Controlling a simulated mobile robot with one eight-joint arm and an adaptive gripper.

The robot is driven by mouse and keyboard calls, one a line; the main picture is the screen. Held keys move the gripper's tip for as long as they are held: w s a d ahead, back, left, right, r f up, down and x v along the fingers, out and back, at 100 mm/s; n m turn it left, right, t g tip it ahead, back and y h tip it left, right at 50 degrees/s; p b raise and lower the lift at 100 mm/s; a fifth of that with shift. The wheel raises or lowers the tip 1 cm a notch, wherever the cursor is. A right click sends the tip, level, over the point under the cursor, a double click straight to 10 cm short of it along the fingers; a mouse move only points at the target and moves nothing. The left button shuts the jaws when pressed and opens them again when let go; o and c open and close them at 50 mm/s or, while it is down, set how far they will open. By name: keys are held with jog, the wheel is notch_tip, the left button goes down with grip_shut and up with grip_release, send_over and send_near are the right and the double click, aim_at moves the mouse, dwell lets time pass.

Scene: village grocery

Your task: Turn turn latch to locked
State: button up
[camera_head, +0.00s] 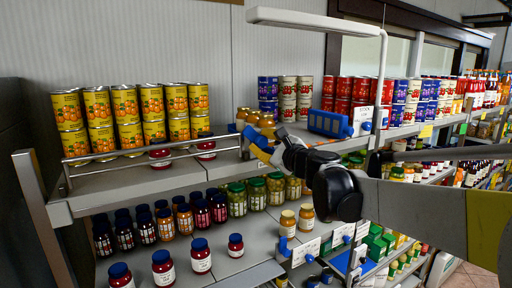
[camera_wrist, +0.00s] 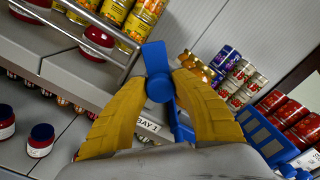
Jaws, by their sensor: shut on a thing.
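A blue turn latch (camera_wrist: 156,58) shows in the wrist view, a flat handle on a round hub (camera_wrist: 159,88). My gripper (camera_wrist: 160,92) has its two yellow fingers closed around the latch at the hub, and the handle sticks up between them. In the head view the blue latch (camera_head: 252,133) is at the shelf's front edge, and my gripper (camera_head: 264,149) meets it from the right. The fingers hide part of the latch, and I cannot read its locked or unlocked mark.
A metal guard rail (camera_head: 155,158) runs along the upper shelf, left of the latch. A blue crate-like item (camera_head: 329,124) stands to the right. Yellow cans (camera_head: 127,104) stand behind the rail. Jars (camera_head: 201,256) fill the lower shelves.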

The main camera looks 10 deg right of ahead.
jog(key=n+b, duration=0.1)
jog(key=n, duration=0.3)
jog(key=shift+f+b, duration=0.1)
jog(key=shift+b, duration=0.2)
jog(key=n+b, duration=0.1)
jog(key=n, duration=0.3)
jog(key=shift+n, duration=0.6)
jog(key=o, duration=1.2)
jog(key=shift+a, duration=0.1)
jog(key=v, duration=1.2)
